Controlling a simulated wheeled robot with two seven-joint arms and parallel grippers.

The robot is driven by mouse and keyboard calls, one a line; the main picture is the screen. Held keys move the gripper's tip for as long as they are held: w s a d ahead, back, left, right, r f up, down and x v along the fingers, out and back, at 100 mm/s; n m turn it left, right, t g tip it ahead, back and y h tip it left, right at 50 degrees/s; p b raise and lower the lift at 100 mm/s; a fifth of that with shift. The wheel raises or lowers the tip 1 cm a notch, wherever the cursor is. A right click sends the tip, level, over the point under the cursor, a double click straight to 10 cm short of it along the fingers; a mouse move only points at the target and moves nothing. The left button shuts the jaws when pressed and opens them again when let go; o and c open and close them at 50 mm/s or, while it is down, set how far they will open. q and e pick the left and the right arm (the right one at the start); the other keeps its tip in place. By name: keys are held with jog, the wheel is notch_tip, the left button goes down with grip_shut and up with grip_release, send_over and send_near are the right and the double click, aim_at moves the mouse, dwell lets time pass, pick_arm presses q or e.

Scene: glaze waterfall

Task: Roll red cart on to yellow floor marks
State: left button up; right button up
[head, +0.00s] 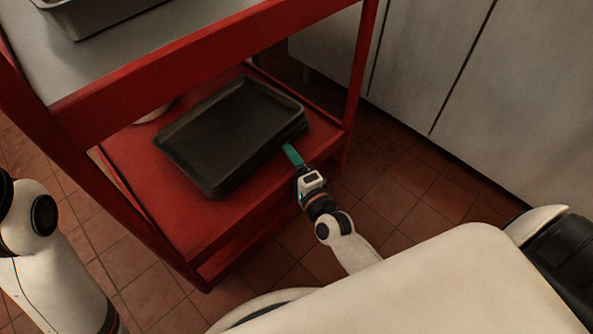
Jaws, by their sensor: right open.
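The red cart (205,62) stands in the upper left of the head view, with a grey top and a red lower shelf (222,222). My right gripper (292,155) is open at the near right edge of the lower shelf, with teal at its tip. The tip is close beside the dark trays on that shelf; I cannot tell whether it touches them or the cart. My left arm shows at the left edge, but its gripper is out of view. No yellow floor marks are in view. The cart's wheels are hidden.
Dark stacked trays (232,130) lie on the lower shelf, with a pale round item (153,114) partly hidden behind them. A grey metal pan (88,18) sits on the top. Pale cabinets (455,85) stand at right. Tiled floor (405,190) is clear between cart and cabinets.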

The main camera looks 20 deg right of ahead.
jog(key=shift+c, duration=0.4)
grip_shut()
